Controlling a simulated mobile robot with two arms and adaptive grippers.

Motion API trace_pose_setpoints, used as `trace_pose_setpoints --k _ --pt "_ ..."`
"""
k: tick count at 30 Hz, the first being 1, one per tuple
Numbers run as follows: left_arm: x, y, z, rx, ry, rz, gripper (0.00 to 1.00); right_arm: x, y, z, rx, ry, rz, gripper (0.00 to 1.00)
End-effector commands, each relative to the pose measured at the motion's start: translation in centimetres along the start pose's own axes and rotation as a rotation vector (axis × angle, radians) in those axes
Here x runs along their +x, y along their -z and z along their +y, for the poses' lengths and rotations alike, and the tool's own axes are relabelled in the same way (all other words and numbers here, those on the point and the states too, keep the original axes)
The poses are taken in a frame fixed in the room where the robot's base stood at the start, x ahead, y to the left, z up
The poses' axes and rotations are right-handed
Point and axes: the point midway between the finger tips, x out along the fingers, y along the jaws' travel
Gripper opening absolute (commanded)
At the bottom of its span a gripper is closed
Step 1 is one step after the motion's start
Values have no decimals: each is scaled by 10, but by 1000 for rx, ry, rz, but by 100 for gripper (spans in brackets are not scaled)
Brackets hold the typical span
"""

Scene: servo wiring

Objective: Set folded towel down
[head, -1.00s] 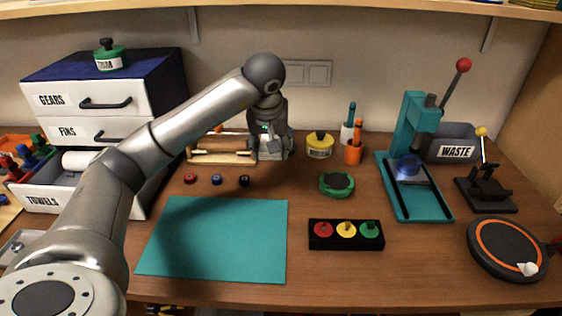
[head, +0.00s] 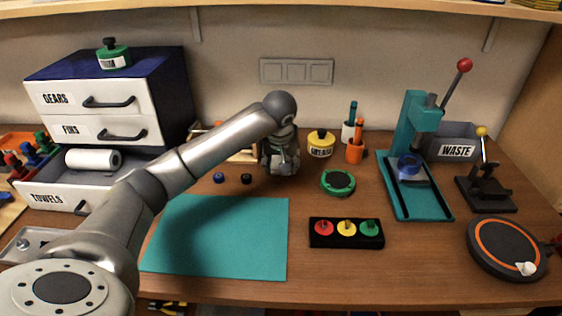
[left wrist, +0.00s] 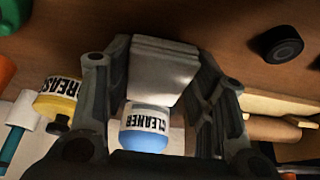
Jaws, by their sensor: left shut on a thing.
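My left gripper (head: 279,170) is at the back middle of the table, left of the yellow grease pot. In the left wrist view the white folded towel (left wrist: 165,60) sits between the two fingers of my left gripper (left wrist: 165,80), which is shut on it. In the head view I cannot make out the towel at the gripper. A blue-and-white cleaner bottle (left wrist: 146,133) shows beyond the towel in the left wrist view, between the fingers. I cannot tell whether towel and bottle touch. My right gripper is not in view.
Small black (head: 246,179) and blue (head: 219,178) caps lie to the left. The teal mat (head: 220,240) is bare. The towels drawer (head: 50,197) is open.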

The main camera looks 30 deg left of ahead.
Motion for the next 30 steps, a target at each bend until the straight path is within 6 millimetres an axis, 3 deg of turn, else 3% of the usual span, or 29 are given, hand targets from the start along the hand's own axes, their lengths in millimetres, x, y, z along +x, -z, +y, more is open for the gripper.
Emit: trace_pose_setpoints --k 4,5,9,22,30 --pt "4 -1 0 0 1 0 35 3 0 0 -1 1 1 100" --pt "2 -1 0 0 0 0 55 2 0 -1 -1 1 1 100" --pt "2 -1 0 0 0 0 73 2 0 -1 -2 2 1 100" --pt "-6 1 0 0 -1 2 73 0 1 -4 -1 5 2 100" --pt "-58 2 0 1 -2 5 73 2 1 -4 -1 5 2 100"
